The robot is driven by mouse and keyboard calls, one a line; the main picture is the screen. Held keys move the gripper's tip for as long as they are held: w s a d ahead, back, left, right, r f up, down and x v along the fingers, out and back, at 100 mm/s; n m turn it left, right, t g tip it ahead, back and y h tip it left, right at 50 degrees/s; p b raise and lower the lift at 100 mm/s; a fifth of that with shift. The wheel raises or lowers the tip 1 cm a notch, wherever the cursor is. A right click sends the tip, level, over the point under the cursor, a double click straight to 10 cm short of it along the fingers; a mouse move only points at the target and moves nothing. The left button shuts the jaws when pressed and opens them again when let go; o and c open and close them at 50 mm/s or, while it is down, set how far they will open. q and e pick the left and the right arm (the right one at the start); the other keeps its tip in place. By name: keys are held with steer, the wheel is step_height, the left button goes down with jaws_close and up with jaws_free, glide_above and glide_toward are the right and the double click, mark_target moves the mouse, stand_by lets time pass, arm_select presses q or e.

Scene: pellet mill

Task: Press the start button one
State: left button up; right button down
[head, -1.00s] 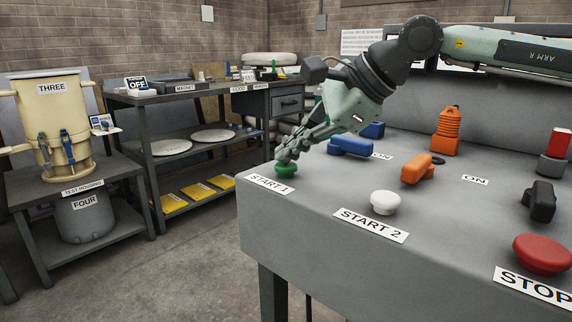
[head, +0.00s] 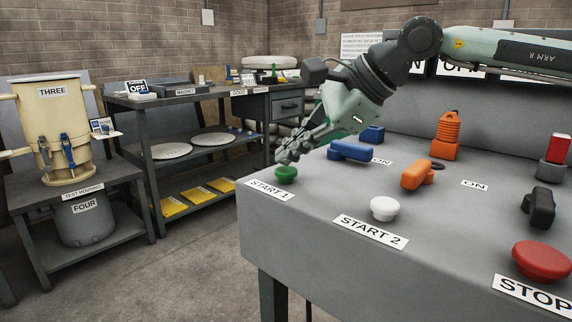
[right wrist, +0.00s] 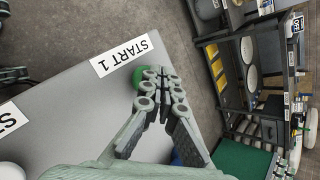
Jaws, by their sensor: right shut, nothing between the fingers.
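The green start button (head: 286,173) stands at the left corner of the grey console, behind the START 1 label (head: 269,190). My right gripper (head: 287,155) is shut and empty, its fingertips just above and slightly behind the button in the head view; I cannot tell whether they touch it. In the right wrist view the closed fingertips (right wrist: 160,72) cover part of the green button (right wrist: 138,76), beside the START 1 label (right wrist: 120,54).
A white button (head: 384,208) with a START 2 label and a red STOP button (head: 541,260) stand to the right on the console (head: 330,270). Blue (head: 350,150) and orange (head: 417,175) switches lie behind. A shelf unit (head: 150,150) stands left.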

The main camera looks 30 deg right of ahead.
mark_target(290, 170)
steer(key=shift+r, duration=0.3)
steer(key=shift+r+p, duration=1.95)
steer(key=shift+r, duration=0.65)
steer(key=shift+f, duration=0.1)
